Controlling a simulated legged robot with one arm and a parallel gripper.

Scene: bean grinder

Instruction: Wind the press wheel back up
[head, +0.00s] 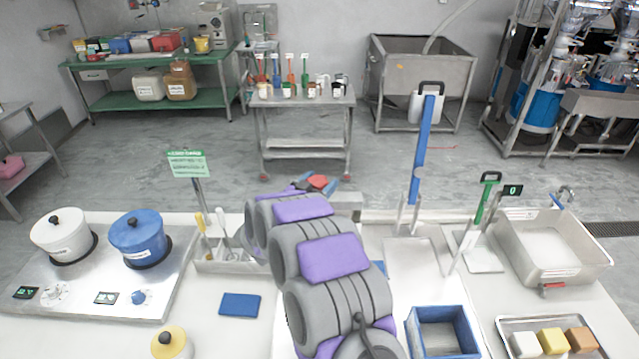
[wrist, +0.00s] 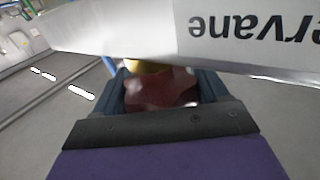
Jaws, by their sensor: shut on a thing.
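A dark red lobed wheel (wrist: 160,92) sits between the two blue-grey fingers of my gripper (wrist: 162,84) in the wrist view. My gripper is shut on it. A small yellow part (wrist: 147,66) shows just beyond the wheel. A pale beam with dark lettering (wrist: 200,30) crosses above the wheel, close to the fingers. In the head view the red wheel (head: 318,182) shows at the far end of my arm, with my gripper (head: 312,186) around it. My arm hides most of what is below the wheel.
On the left of the counter are a hob (head: 110,290) with a white pot (head: 60,235) and a blue pot (head: 139,239). A utensil holder (head: 215,266) stands left of my arm. A blue-handled lever (head: 422,150), blue bin (head: 443,330) and sink basin (head: 553,248) are right.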

